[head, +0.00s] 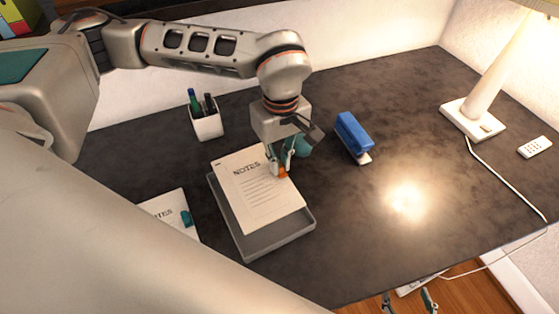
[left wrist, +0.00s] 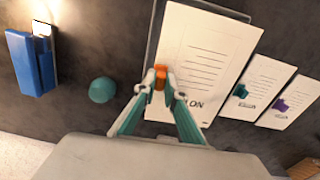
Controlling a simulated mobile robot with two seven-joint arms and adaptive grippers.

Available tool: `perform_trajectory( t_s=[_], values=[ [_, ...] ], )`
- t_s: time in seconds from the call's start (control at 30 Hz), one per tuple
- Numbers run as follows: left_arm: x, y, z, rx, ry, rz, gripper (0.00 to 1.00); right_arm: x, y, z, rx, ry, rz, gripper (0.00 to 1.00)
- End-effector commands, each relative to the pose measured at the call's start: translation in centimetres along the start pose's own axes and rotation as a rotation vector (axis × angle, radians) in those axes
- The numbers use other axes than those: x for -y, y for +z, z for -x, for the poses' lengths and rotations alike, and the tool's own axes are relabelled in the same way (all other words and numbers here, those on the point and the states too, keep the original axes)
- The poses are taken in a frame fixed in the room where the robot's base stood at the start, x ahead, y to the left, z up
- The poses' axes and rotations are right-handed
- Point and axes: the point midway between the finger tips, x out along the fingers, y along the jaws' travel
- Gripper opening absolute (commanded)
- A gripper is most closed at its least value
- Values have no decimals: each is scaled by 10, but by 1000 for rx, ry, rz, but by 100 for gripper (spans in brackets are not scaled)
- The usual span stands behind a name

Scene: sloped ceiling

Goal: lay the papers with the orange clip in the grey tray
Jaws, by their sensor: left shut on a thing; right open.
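The papers with the orange clip (head: 258,195) are a white stack headed "NOTES". They lie over the grey tray (head: 275,242), shifted toward its back left, with its front and right rim showing. I cannot tell whether they rest on its floor or hang just above. My left gripper (head: 281,170) is shut on the clipped edge. In the left wrist view its fingertips (left wrist: 160,84) pinch at the orange clip (left wrist: 159,75), and the papers (left wrist: 207,55) cover most of the tray. My right gripper (head: 409,302) is open and empty, low beyond the desk's front edge.
Papers with a teal clip (head: 172,210) lie left of the tray; papers with a purple clip (left wrist: 291,102) show in the wrist view. A pen cup (head: 206,123), blue stapler (head: 353,132), round teal thing (left wrist: 102,90) and lamp (head: 490,85) stand around. The desk's right front is clear.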

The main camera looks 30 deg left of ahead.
Motion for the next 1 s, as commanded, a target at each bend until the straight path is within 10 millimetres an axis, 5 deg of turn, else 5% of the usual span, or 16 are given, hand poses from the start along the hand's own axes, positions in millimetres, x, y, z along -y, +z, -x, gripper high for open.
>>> perform_trajectory(
  t_s=[1.0],
  values=[
    [0, 0, -55, 1, -1, 0, 0, 8, 43, -21, 20, -4, -5, 62]
  ],
)
